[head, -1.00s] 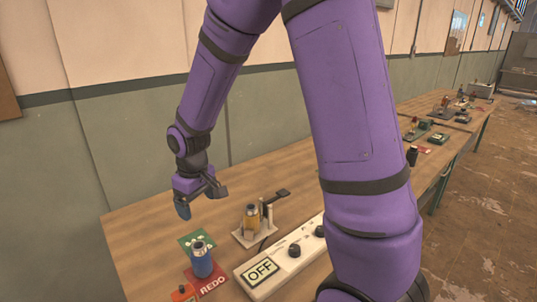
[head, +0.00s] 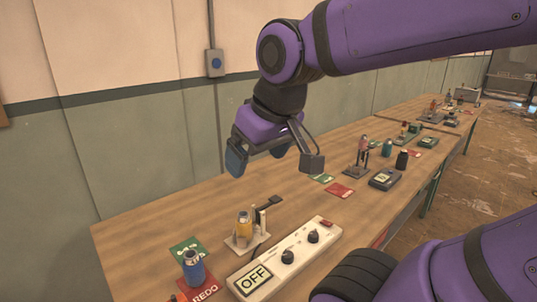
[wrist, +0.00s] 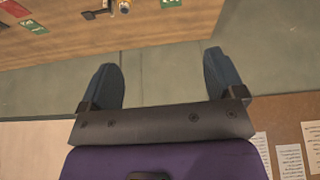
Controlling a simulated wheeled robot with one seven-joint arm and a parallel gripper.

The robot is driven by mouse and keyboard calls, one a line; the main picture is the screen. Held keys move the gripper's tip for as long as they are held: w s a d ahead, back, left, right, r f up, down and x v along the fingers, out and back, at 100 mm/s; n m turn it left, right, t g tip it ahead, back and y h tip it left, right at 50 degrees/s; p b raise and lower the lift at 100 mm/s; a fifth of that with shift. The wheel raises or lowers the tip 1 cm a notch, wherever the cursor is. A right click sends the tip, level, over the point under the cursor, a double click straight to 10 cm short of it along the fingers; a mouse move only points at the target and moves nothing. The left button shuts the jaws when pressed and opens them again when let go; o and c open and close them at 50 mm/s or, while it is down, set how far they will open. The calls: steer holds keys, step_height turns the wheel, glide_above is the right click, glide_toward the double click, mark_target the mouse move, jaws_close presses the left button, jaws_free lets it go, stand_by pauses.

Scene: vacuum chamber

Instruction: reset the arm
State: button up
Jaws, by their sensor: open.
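My purple arm is folded in from the right in the head view. My gripper (head: 272,160) hangs above the back of the wooden table (head: 150,225), clear of everything on it. In the wrist view my gripper (wrist: 165,85) shows two dark blue-grey fingers spread wide apart with nothing between them. The wall and the table edge show beyond the fingers.
A blue cylinder (head: 194,268) stands between a green card (head: 187,246) and a red REDO card (head: 200,291). A stand with a yellow-banded cylinder (head: 244,228) is behind the white OFF panel (head: 300,250). More devices line the table to the right.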

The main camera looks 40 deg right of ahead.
steer(key=shift+s+d+r, duration=0.1)
steer(key=shift+s+r, duration=0.05)
steer(key=shift+s, duration=0.45)
steer(key=shift+s+r, duration=0.1)
steer(key=shift+s, duration=0.5)
stand_by(0.4)
